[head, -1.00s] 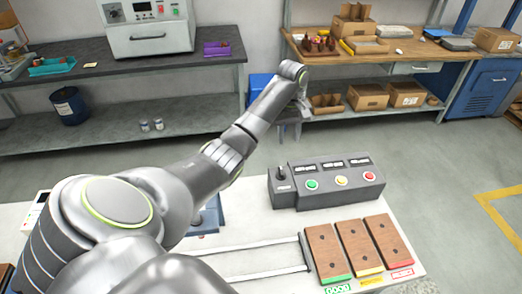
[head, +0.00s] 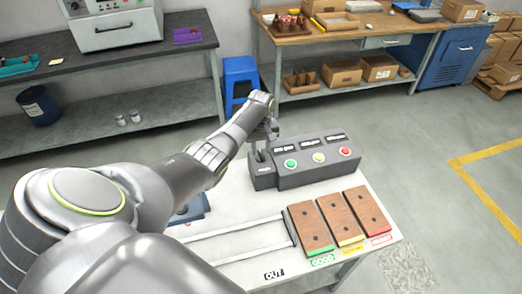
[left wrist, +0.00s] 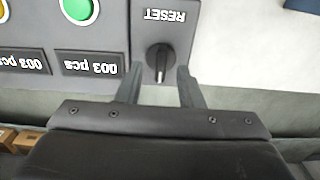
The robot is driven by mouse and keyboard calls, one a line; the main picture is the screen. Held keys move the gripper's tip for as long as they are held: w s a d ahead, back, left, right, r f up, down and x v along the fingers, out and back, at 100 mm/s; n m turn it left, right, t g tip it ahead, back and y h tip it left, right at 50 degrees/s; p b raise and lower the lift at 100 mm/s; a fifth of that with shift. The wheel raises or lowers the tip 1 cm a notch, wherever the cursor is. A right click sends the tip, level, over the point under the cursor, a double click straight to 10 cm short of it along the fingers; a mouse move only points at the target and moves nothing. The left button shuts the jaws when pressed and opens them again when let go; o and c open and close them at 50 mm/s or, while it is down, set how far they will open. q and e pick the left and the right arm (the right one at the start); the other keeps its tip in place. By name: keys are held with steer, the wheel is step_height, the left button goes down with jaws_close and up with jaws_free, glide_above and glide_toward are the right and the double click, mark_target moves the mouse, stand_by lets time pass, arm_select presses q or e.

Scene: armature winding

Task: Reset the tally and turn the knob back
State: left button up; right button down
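The dark grey tally box (head: 282,177) stands on the white table, with green, yellow and red buttons and small displays above them. In the left wrist view the box (left wrist: 115,30) appears upside down, with two displays reading "003 pcs". The black RESET knob (left wrist: 160,60) has a pale pointer line running up and down the picture. My left gripper (left wrist: 158,72) is open, its two fingers apart on either side of the knob's near edge, not closed on it. In the head view the left gripper (head: 266,138) is over the box's left end. My right gripper is not in view.
Three wooden-topped bins, green (head: 310,228), yellow (head: 342,220) and red (head: 370,211), lie in front of the box. A blue stool (head: 240,82) stands behind. Floor to the right is clear.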

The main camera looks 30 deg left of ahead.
arm_select(q)
steer(key=shift+f, duration=1.15)
jaws_close()
